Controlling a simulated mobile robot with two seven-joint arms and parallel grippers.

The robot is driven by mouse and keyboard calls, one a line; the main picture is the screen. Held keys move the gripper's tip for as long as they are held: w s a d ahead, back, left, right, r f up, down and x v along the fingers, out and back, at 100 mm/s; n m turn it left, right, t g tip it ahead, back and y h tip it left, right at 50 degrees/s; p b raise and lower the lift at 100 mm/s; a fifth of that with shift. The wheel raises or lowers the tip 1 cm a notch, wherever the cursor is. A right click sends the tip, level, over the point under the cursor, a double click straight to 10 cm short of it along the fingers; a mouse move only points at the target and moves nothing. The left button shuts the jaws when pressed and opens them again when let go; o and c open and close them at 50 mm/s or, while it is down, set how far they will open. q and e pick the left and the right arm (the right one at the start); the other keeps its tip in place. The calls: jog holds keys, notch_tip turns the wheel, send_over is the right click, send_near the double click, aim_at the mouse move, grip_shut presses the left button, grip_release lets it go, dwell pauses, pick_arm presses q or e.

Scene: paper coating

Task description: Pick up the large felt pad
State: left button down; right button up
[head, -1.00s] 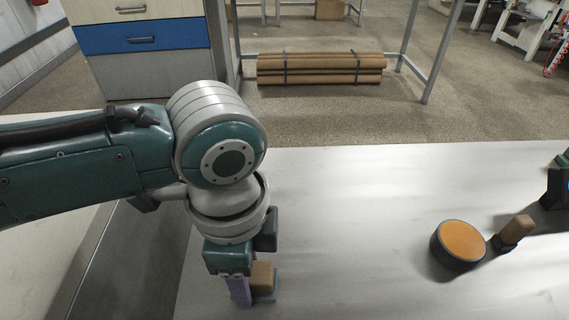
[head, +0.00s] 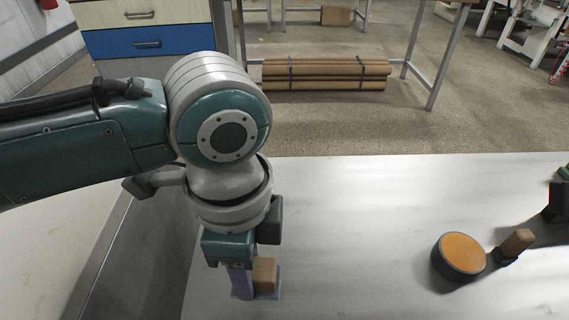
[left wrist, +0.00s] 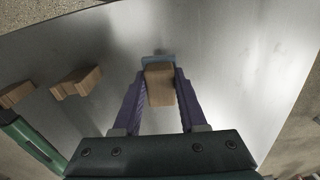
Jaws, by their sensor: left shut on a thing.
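A wooden block with a flat blue-grey base, which I take to be the large felt pad (head: 265,275), is at the front left of the white table. My left gripper (head: 252,283) points straight down at it, and its purple fingers are on either side of the wood. In the left wrist view, the wooden block (left wrist: 160,86) sits between the two fingers, with its blue-grey base (left wrist: 157,59) at the far end. The left gripper is shut on it. Whether the base touches the table is hard to tell. My right gripper is not in view.
A round orange disc with a dark rim (head: 460,253) lies on the table at the right. A smaller wooden block with a dark base (head: 515,244) is beside it. Dark and green items are cut off at the right edge. The table middle (head: 350,220) is clear.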

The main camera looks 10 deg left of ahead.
pick_arm(q)
notch_tip(320, 180, up, 16)
jog(key=p, duration=0.3)
jog(key=shift+r+p, duration=0.15)
jog(key=shift+p, duration=0.25)
jog(key=c, duration=1.1)
grip_release()
grip_shut()
